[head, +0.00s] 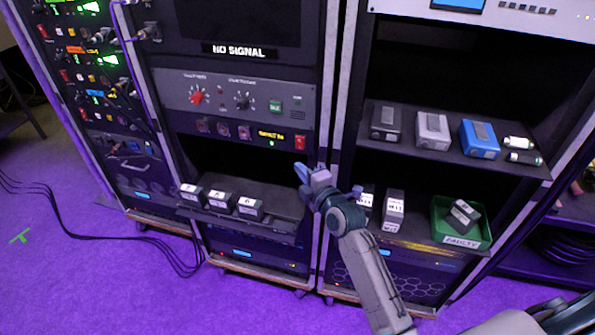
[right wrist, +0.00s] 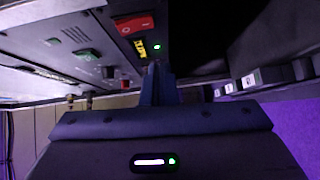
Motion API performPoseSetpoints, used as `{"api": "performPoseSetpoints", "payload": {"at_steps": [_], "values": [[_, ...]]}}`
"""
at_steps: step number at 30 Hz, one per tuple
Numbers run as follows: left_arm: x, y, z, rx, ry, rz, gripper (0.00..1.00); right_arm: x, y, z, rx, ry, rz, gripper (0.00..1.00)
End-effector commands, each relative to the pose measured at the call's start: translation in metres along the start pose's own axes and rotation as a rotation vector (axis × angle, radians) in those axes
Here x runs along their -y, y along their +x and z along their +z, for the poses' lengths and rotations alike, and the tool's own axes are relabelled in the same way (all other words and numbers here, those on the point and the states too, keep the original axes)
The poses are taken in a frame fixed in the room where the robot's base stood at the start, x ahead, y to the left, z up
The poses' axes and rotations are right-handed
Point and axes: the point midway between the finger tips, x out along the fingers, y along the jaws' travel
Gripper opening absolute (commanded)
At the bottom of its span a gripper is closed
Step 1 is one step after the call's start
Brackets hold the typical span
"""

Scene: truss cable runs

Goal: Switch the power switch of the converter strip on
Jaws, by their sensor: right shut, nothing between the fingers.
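The converter strip (head: 222,130) is the dark narrow panel under the grey knob panel in the middle rack. At its right end sits a red rocker switch (head: 299,142), beside a yellow lit display (head: 270,136) and a lit green lamp (head: 271,143). In the right wrist view the red switch (right wrist: 134,26) is upper left of my fingertips, with a pale mark on it; I cannot tell which way it is tipped. My right gripper (head: 301,170) is shut and empty, just below the switch and apart from it. Its closed fingers (right wrist: 158,82) show in the wrist view. My left gripper is not in view.
Below the strip is an open bay with several small labelled boxes (head: 220,200). The right rack has a shelf of adapters (head: 432,131) and a green tray (head: 476,235) marked faulty. A rack post (head: 338,90) stands just right of the switch. Cables (head: 110,205) lie on the purple floor.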

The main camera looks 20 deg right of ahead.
Motion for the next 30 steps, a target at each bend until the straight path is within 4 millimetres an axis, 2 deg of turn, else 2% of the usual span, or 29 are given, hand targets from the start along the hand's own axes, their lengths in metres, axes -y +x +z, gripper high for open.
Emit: {"api": "performPoseSetpoints", "payload": {"at_steps": [2, 5, 12, 15, 23, 30], "values": [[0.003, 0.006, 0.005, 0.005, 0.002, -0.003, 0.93, 0.005, -0.013, 0.000, 0.000, -0.003, -0.001, 0.00], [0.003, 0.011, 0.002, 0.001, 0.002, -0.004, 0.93, 0.008, -0.028, 0.001, 0.000, -0.003, -0.002, 0.00], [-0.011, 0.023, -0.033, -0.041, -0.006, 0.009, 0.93, 0.013, -0.068, 0.001, -0.001, -0.003, -0.001, 0.00], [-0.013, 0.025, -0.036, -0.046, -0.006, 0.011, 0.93, 0.013, -0.079, 0.001, 0.000, -0.003, -0.001, 0.00], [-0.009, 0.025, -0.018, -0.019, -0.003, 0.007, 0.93, 0.013, -0.088, 0.001, -0.001, -0.001, 0.000, 0.00], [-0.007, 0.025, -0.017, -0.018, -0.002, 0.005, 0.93, 0.012, -0.088, 0.001, 0.000, -0.001, -0.001, 0.00]]}}
